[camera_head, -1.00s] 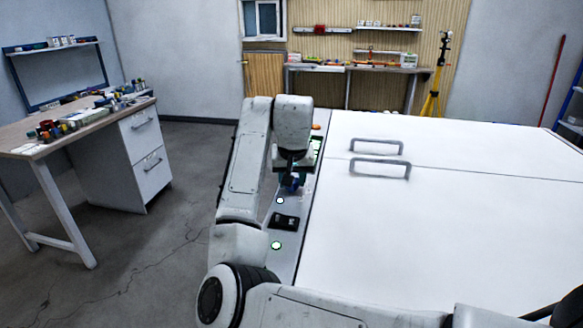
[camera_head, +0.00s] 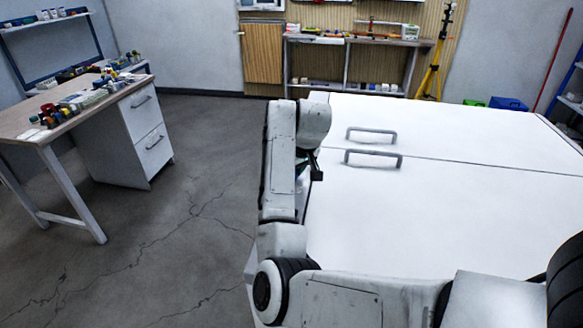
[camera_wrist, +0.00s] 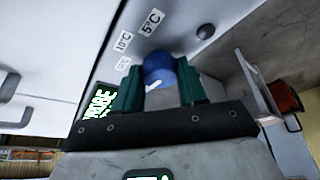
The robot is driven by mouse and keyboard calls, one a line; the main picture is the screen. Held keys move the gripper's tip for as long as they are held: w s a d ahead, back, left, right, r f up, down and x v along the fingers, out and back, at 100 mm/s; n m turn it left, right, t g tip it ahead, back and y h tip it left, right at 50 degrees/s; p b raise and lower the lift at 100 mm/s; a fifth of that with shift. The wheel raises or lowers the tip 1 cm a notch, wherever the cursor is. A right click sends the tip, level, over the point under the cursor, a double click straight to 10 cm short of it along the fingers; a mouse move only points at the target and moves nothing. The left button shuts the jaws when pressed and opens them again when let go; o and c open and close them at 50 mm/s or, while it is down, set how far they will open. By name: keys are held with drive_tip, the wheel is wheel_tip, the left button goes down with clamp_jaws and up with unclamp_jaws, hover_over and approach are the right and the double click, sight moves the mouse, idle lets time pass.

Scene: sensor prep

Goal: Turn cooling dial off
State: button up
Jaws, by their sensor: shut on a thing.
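In the wrist view, a round blue dial (camera_wrist: 158,66) with a white pointer mark sits on the panel. The pointer slants toward the lower left of the picture. My gripper (camera_wrist: 162,73) has its two green fingers on either side of the dial, shut on it. Printed labels lie beside the dial: "5°C" (camera_wrist: 152,22), "10°C" (camera_wrist: 123,42) and a smaller one below that I cannot read. In the head view, my arm hides the dial and most of the gripper.
A green-lit display (camera_wrist: 97,101) and a dark round knob (camera_wrist: 206,32) are near the dial. The white cabinet top (camera_head: 420,215) with two grey handles lies right of my arm. A workbench (camera_head: 60,125) stands at the left, with open floor between.

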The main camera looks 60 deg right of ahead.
idle(0.3)
drive_tip(key=o, duration=1.1)
drive_tip(key=shift+c, duration=0.2)
drive_tip(key=p+v, duration=0.2)
drive_tip(key=v, duration=0.8)
drive_tip(key=shift+s+r, duration=0.2)
drive_tip(key=shift+r, duration=0.1)
drive_tip(key=shift+a, duration=0.15)
